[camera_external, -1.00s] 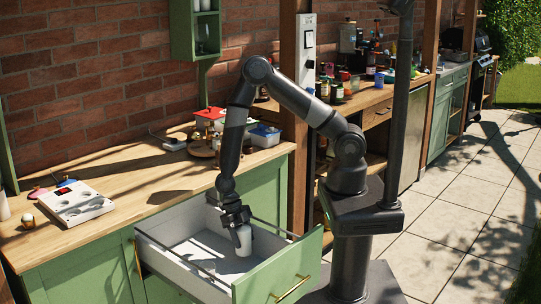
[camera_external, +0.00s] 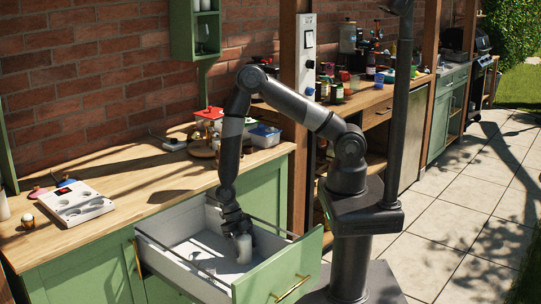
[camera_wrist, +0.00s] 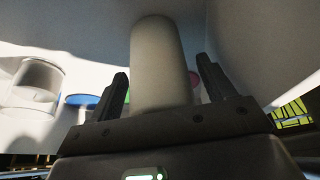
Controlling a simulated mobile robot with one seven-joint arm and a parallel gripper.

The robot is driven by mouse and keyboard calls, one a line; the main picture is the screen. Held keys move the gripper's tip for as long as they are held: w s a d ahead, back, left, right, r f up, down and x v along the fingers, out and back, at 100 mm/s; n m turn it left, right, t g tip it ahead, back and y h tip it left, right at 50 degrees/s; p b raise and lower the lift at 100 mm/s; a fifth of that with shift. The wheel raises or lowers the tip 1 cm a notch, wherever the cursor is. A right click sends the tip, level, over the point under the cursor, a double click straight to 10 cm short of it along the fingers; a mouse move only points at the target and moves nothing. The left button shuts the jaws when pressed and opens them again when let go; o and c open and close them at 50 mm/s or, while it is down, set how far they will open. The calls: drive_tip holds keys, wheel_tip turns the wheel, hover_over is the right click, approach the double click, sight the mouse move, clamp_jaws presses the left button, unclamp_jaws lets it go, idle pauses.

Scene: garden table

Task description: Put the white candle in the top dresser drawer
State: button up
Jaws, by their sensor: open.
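The white candle (camera_external: 243,249) stands inside the open top drawer (camera_external: 185,262), near its right side. In the wrist view the candle (camera_wrist: 158,65) is a pale upright cylinder between my gripper's fingers. My gripper (camera_external: 238,228) is inside the drawer at the candle. In the wrist view my gripper (camera_wrist: 165,90) is open, with a gap showing between the candle and each finger. The candle's lower end is hard to make out in the outside view.
The green drawer front (camera_external: 282,275) with its brass handle is pulled out from the dresser. The rest of the drawer floor looks clear.

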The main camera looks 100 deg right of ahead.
drive_tip(key=d+r+m+t+h, duration=0.1)
drive_tip(key=d+r+m, duration=0.25)
drive_tip(key=r, duration=0.65)
drive_tip(key=d+r+m+t+h, duration=0.15)
drive_tip(key=r+m, duration=0.35)
drive_tip(key=r, duration=0.5)
drive_tip(key=d+r+m+t+h, duration=0.15)
drive_tip(key=d+r+m, duration=0.25)
drive_tip(key=r, duration=0.6)
drive_tip(key=s+d+r+m+t, duration=0.3)
drive_tip(key=s+r+m+t, duration=0.1)
drive_tip(key=s+r+m, duration=1)
drive_tip(key=shift+s+d+r+t+y, duration=0.15)
drive_tip(key=shift+s+r+t+y, duration=0.25)
drive_tip(key=shift+s+r, duration=0.4)
drive_tip(key=shift+w+r+m, duration=0.15)
drive_tip(key=shift+m, duration=0.1)
